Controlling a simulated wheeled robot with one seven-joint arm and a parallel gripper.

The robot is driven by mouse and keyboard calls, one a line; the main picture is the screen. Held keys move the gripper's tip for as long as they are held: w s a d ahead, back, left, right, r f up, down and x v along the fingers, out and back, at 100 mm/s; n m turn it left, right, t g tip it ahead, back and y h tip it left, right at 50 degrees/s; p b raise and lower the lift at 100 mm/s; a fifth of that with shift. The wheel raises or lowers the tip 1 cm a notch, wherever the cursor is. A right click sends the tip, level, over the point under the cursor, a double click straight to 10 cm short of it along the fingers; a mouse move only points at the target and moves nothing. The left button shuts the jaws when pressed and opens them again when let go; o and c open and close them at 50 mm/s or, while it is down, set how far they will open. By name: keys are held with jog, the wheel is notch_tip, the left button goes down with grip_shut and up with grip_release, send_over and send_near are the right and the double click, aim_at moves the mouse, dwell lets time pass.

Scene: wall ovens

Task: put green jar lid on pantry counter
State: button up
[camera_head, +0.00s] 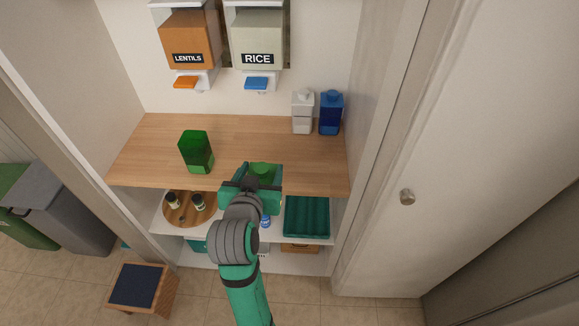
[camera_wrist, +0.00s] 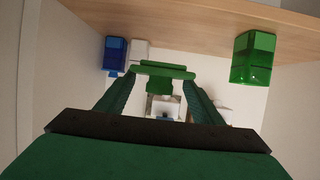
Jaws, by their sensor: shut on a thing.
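The green jar lid (camera_head: 264,168) is held in my gripper (camera_head: 249,186), which is shut on it. In the wrist view the lid (camera_wrist: 165,70) spans the tips of both fingers (camera_wrist: 162,82). In the head view, my gripper and the lid overlap the front edge of the wooden pantry counter (camera_head: 250,135); the gripper hides part of the lid. The lid appears above the counter, but its exact height is unclear. An open-topped green glass jar (camera_head: 196,152) stands left on the counter; it also shows in the wrist view (camera_wrist: 254,58).
A white bottle (camera_head: 302,112) and a blue bottle (camera_head: 331,113) stand at the counter's back right. Lentils (camera_head: 190,38) and rice (camera_head: 257,38) dispensers hang above the back. The counter's middle and right front are clear. Pantry walls close both sides.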

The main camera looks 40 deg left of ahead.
jog(key=shift+w+a+r, duration=0.15)
jog(key=shift+a, duration=0.05)
jog(key=w+f, duration=0.3)
jog(key=w, duration=0.1)
jog(key=w+a+f, duration=0.1)
jog(key=w+f, duration=0.2)
jog(key=w, duration=0.1)
jog(key=w+a+f, duration=0.1)
jog(key=w+f, duration=0.2)
jog(key=w, duration=0.1)
jog(key=shift+w+a, duration=0.1)
jog(key=shift+a, duration=0.05)
jog(key=shift+w+f, duration=0.3)
jog(key=shift+f, duration=0.75)
jog(key=shift+w+f, duration=0.1)
jog(key=shift+f, duration=0.75)
jog(key=o, duration=1.1)
jog(key=shift+f, duration=0.15)
